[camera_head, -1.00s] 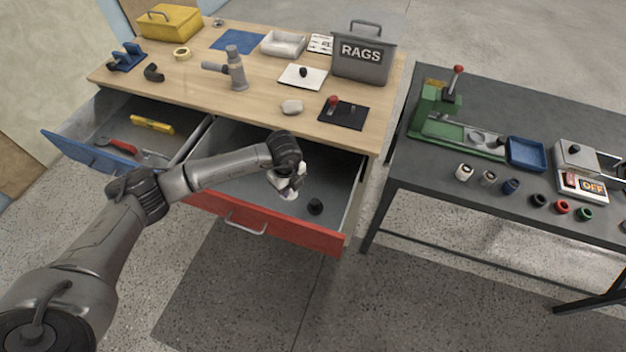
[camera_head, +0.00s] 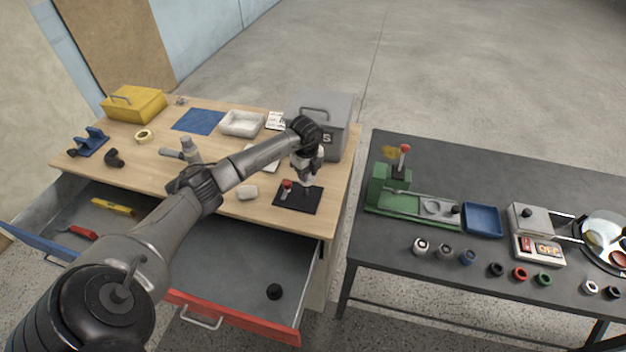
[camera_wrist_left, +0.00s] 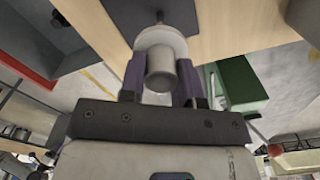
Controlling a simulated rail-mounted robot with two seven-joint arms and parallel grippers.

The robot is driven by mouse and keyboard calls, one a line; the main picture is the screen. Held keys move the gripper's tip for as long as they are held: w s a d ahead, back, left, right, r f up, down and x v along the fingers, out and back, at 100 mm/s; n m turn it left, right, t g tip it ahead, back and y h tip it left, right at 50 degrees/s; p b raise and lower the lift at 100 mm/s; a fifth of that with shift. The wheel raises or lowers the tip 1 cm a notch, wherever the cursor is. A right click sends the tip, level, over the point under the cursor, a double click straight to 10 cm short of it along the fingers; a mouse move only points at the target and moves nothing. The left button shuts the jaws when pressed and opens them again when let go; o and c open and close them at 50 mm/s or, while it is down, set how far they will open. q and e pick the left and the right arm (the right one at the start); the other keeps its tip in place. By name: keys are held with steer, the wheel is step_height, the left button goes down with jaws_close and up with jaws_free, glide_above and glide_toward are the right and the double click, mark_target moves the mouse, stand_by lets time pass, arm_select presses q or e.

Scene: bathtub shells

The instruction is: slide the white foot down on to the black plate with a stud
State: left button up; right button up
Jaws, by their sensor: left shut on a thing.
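The white foot (camera_wrist_left: 161,45) is held between the purple fingers of my left gripper (camera_wrist_left: 160,85), as the left wrist view shows. In the head view my left gripper (camera_head: 309,178) is over the right part of the black plate (camera_head: 296,207), and the foot (camera_head: 308,183) shows small and partly hidden below it. The black plate lies on the wooden bench and carries a red-topped piece (camera_head: 287,186) at its left. In the wrist view a small stud (camera_wrist_left: 160,17) shows just beyond the foot, over the dark plate. I cannot tell whether foot and stud touch. My right gripper is not in view.
The grey rags bin (camera_head: 328,112) stands close behind my gripper. A pale rounded lump (camera_head: 247,193) lies left of the plate. A dark table (camera_head: 400,260) with a green press is at the right.

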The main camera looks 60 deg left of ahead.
mark_target(307, 190)
arm_select(q)
steer(key=shift+w+a+r+m, duration=0.1)
steer(key=shift+w+a+m, duration=0.05)
steer(key=shift+w+m, duration=0.15)
steer(key=shift+s, duration=0.2)
steer(key=shift+s+f+m, duration=0.25)
steer(key=shift+f+m, duration=0.05)
steer(key=shift+f, duration=0.15)
steer(key=shift+w+f+b, duration=0.1)
steer(key=shift+f+b, duration=0.25)
steer(key=shift+b, duration=0.25)
steer(key=shift+f+b, duration=0.8)
steer(key=shift+f, duration=0.8)
